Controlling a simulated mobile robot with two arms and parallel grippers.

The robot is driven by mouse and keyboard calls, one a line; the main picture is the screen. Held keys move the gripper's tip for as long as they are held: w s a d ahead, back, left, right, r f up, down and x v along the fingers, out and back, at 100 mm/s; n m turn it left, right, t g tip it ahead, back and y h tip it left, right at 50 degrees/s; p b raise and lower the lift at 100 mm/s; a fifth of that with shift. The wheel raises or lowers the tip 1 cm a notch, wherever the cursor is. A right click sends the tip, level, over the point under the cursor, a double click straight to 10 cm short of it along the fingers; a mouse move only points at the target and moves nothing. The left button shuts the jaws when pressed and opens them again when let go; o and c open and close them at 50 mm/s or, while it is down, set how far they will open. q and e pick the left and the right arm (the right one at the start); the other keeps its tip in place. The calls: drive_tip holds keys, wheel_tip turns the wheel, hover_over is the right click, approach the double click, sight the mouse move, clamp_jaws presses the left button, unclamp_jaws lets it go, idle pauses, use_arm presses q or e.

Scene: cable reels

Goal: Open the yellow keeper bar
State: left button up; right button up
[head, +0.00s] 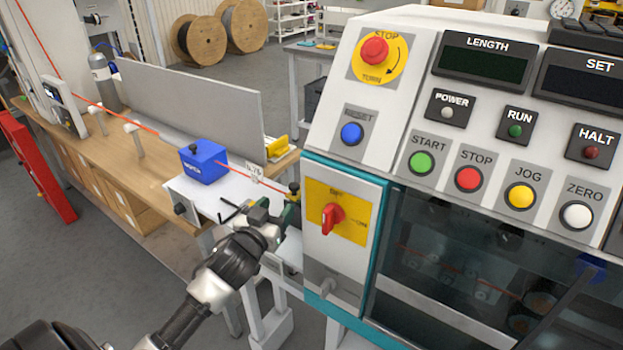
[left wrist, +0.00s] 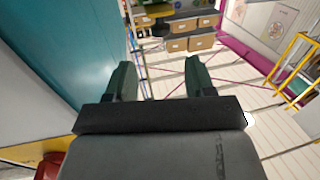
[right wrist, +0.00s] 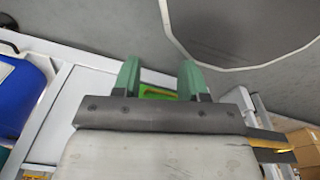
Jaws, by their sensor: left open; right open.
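My right gripper is outside the head view. In the right wrist view its green fingers (right wrist: 158,80) are apart, with a green and yellow piece (right wrist: 157,92) showing beyond them, contact unclear.
The machine panel (head: 400,105) with a red rotary switch (head: 332,218) stands right of my left gripper. A grey upright plate (head: 195,100) stands behind.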

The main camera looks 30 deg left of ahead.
sight(292, 188)
use_arm(q)
drive_tip(key=w, duration=0.2)
drive_tip(key=w+p, duration=0.1)
drive_tip(key=w, duration=0.2)
drive_tip(key=w+a+p, duration=0.1)
drive_tip(key=w, duration=0.2)
drive_tip(key=shift+w, duration=0.25)
drive_tip(key=shift+w+a, duration=0.1)
drive_tip(key=shift+w, duration=0.5)
drive_tip(key=shift+c, duration=0.3)
clamp_jaws()
